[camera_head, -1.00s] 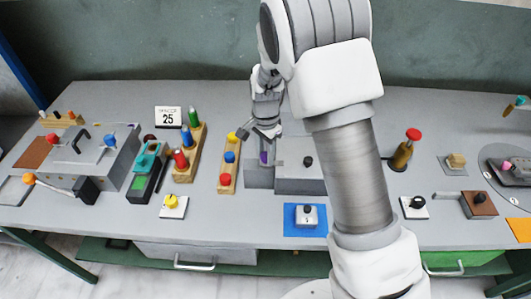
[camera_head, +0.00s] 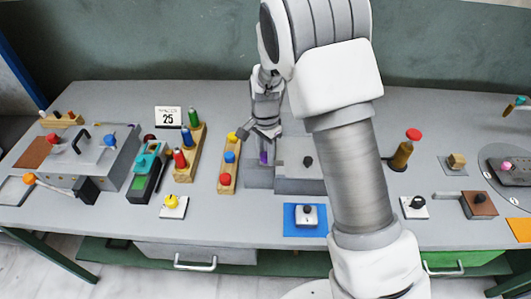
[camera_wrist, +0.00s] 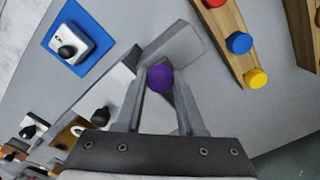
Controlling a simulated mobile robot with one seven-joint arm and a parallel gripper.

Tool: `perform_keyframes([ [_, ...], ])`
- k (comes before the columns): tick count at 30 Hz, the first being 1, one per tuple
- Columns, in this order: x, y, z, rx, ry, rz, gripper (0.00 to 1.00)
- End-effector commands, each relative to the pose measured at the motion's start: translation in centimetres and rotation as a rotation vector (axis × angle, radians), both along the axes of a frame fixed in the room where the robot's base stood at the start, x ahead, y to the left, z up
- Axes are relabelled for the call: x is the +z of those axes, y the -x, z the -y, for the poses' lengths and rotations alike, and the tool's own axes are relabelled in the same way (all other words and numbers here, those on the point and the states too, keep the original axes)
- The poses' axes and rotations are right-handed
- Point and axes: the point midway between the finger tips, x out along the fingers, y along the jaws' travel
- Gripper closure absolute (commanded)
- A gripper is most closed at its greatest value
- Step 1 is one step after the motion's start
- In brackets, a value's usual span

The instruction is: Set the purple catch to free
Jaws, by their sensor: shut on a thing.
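The purple catch (camera_wrist: 160,78) shows as a round purple knob between my fingertips in the wrist view. In the head view a small patch of the purple catch (camera_head: 264,157) shows just below my fingers. It is at the left end of a grey metal press (camera_head: 300,185), which has a black knob on top. My gripper (camera_wrist: 158,80) is shut on the purple catch; in the head view my gripper (camera_head: 264,146) comes down on it from above. The foot of the catch is hidden by the fingers.
A wooden rack (camera_head: 229,176) with red, blue and yellow pegs stands close to the left of the press. A blue mat (camera_head: 306,231) with a small white switch box lies in front. More racks and devices stand further left. My arm hides the table right of the press.

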Motion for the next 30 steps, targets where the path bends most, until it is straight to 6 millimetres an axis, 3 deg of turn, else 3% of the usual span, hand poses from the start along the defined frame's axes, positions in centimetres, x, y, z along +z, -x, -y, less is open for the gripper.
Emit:
perform_keyframes([
  [4, 0.1, -0.1, -0.5, 0.002, -0.001, 0.002, 1.0],
  [10, 0.1, -0.2, -3.4, 0.003, -0.001, 0.003, 1.0],
  [18, 0.1, -0.2, -3.9, 0.001, -0.005, 0.004, 1.0],
  [19, 0.1, -0.2, -3.9, 0.001, -0.005, 0.004, 0.6],
  [21, 0.1, -0.2, -3.9, 0.001, -0.005, 0.004, 0.48],
  [24, 0.1, -0.2, -3.8, 0.001, -0.003, 0.002, 0.31],
  [30, 0.0, -0.2, -3.7, 0.0, -0.001, 0.001, 0.31],
])
